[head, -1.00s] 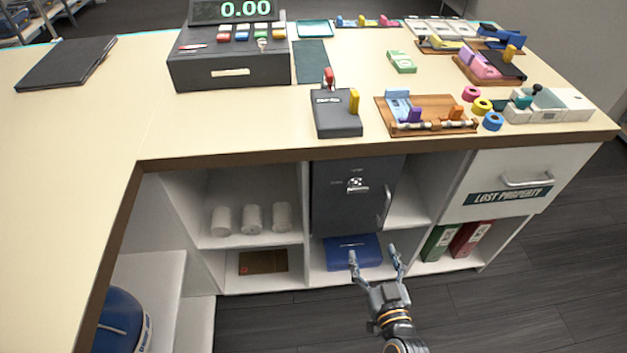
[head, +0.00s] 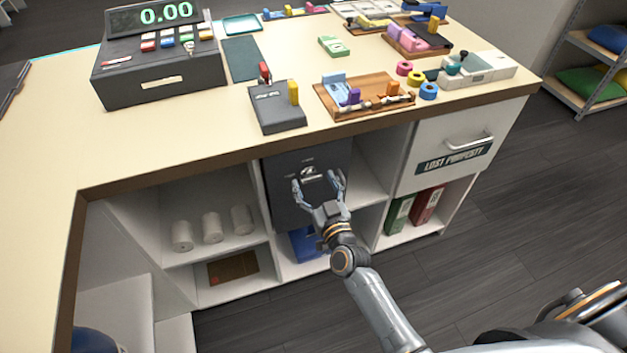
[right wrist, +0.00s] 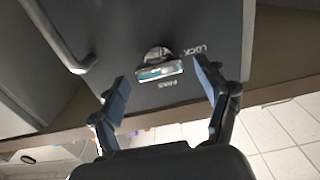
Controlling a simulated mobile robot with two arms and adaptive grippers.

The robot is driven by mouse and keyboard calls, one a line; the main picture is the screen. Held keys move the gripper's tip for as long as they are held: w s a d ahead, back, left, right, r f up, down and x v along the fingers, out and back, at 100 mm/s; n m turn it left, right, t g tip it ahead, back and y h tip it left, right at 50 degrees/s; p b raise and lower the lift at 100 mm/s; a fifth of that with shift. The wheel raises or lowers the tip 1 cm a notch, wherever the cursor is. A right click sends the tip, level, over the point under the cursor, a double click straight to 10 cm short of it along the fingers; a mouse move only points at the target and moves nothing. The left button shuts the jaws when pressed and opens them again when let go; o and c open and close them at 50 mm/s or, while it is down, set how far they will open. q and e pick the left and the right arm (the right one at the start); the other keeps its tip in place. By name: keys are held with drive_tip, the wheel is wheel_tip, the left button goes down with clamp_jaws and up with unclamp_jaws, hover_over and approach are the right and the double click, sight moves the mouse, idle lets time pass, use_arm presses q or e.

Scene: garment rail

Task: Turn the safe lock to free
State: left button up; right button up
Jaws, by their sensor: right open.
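The dark grey safe (head: 283,206) stands in the cabinet under the counter. Its metal lock knob (head: 311,173) is on the upper front. In the right wrist view the knob (right wrist: 160,70) shows a bar lying roughly level, with the word LOCK to its right and another label, apparently FREE, below it. My right gripper (head: 318,180) is open in front of the safe. In the right wrist view its fingertips (right wrist: 161,77) are spread to either side of the knob, apart from it. My left gripper is not in view.
The safe's bar handle (right wrist: 62,38) shows in the right wrist view. The counter edge (head: 215,160) overhangs the safe. A blue item (head: 304,243) lies in the compartment below. White rolls (head: 211,227) stand to the left; the lost property drawer (head: 455,155) is at the right.

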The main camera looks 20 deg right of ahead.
drive_tip(key=shift+w, duration=0.45)
drive_tip(key=shift+c, duration=0.3)
drive_tip(key=c, duration=1.1)
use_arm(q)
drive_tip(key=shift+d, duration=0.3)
